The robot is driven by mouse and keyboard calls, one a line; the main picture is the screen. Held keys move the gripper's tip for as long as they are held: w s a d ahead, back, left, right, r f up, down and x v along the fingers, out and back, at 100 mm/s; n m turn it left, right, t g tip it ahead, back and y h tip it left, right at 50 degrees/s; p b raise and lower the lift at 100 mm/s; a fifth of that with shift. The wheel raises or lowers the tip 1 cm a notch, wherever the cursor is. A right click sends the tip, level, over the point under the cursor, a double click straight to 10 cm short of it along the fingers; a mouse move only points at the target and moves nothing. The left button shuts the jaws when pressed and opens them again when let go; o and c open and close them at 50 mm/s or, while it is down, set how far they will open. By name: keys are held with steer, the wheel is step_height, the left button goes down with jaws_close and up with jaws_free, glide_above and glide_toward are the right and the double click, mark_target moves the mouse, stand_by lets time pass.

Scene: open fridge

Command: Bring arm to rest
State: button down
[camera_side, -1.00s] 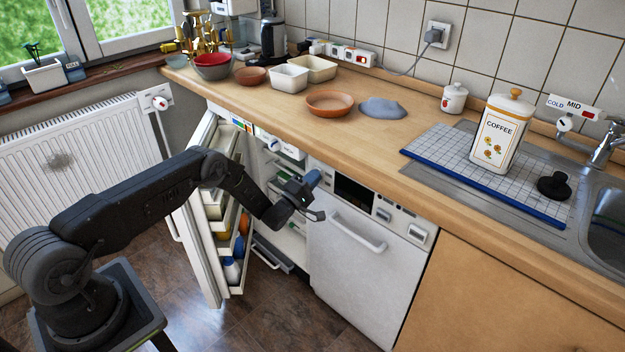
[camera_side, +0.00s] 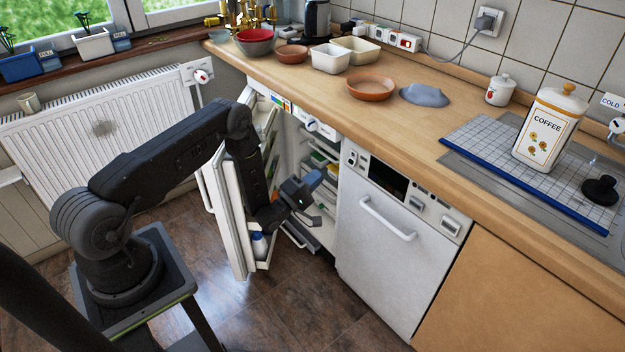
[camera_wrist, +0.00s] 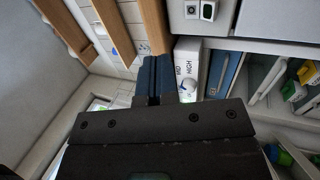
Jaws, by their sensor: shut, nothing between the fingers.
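My arm reaches from its stand at the left, with the elbow raised and the forearm hanging steeply down. My gripper (camera_side: 313,179) is in front of the open fridge (camera_side: 318,160), between its open door (camera_side: 232,215) and the white dishwasher. It appears clear of the door and shelves, though depth is hard to judge. In the wrist view, my blue fingers (camera_wrist: 153,78) are closed together with nothing between them. Beyond them is a white control panel (camera_wrist: 187,68) marked MID and HIGH. Part of the door's inside is hidden behind my forearm.
The dishwasher (camera_side: 385,240) stands right of the fridge. The wooden counter (camera_side: 330,105) above holds bowls, a coffee canister (camera_side: 548,128) and a gridded mat (camera_side: 480,140). A radiator (camera_side: 95,140) is behind my arm. Fridge items (camera_wrist: 300,85) show at the wrist view's right.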

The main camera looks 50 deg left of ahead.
steer(key=shift+s, duration=0.5)
steer(key=w+d+r+m+g, duration=0.2)
steer(key=w+r+m+g, duration=0.35)
steer(key=r, duration=0.95)
steer(key=s+d+r+m+g+y, duration=0.1)
steer(key=d+r+m, duration=0.1)
steer(key=r, duration=0.3)
steer(key=s+d+r+m+g, duration=0.1)
steer(key=r+m+g, duration=0.1)
steer(key=r, duration=0.3)
steer(key=s+d+r+m+g, duration=0.2)
steer(key=s+d, duration=0.1)
steer(key=s, duration=0.8)
steer(key=s+d+r+m+g, duration=0.3)
steer(key=s, duration=0.7)
steer(key=s+d+r+m+g+h, duration=0.1)
steer(key=s+d+r+m+g, duration=0.1)
steer(key=s, duration=0.9)
steer(key=shift+s+d+r+m+g, duration=0.2)
steer(key=shift+s+d+m+g, duration=0.1)
steer(key=shift+d+m+g, duration=0.35)
steer(key=shift+a, duration=0.15)
